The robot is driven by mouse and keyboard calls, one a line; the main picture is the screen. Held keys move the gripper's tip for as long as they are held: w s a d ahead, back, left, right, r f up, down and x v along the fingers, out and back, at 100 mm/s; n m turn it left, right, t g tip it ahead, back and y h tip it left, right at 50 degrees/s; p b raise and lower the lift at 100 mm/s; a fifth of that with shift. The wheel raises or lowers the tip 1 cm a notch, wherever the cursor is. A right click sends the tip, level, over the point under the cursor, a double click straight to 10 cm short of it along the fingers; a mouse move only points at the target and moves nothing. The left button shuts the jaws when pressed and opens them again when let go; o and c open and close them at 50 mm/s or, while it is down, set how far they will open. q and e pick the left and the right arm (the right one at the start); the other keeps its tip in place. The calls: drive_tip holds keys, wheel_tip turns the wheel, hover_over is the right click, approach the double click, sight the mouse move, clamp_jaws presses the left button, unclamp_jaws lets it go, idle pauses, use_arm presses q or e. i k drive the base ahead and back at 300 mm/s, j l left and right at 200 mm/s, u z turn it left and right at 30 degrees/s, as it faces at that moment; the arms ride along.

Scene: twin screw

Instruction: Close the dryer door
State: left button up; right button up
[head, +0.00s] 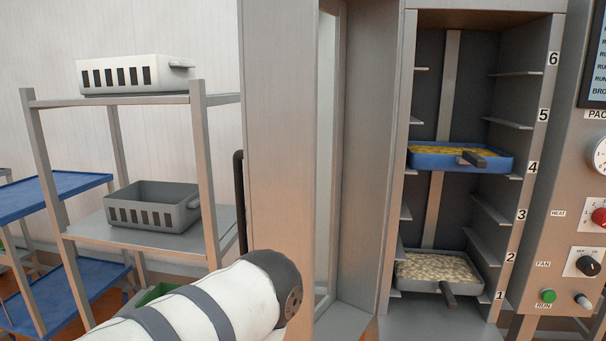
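The dryer (450,80) stands at the centre right with its chamber open to view. Its door (277,125) is swung open on the left side of the chamber, with a tall narrow window strip (326,150). A black handle (239,200) shows at the door's left edge, partly hidden behind the door. A white arm link of mine with dark bands comes in from the bottom left and ends in a dark joint in front of the door's lower part. Neither gripper shows, and I cannot tell whether the arm touches the door.
Inside the dryer, a blue tray (430,161) sits at level 4 and a pale tray (420,284) at level 1, each with a dark handle. A control panel (570,190) is at right. A shelf rack (95,225) with two baskets and a blue-shelved cart (55,192) are at left.

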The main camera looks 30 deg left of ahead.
sight(278, 47)
drive_tip(key=j+z, duration=0.15)
drive_tip(key=j, duration=0.45)
drive_tip(key=j+z, duration=0.15)
drive_tip(key=j, duration=0.5)
drive_tip(key=j+z, duration=0.15)
drive_tip(key=j, duration=0.45)
drive_tip(key=k+j+z, duration=0.15)
drive_tip(key=j, duration=0.45)
drive_tip(key=k+j+z, duration=0.15)
drive_tip(key=j, duration=0.45)
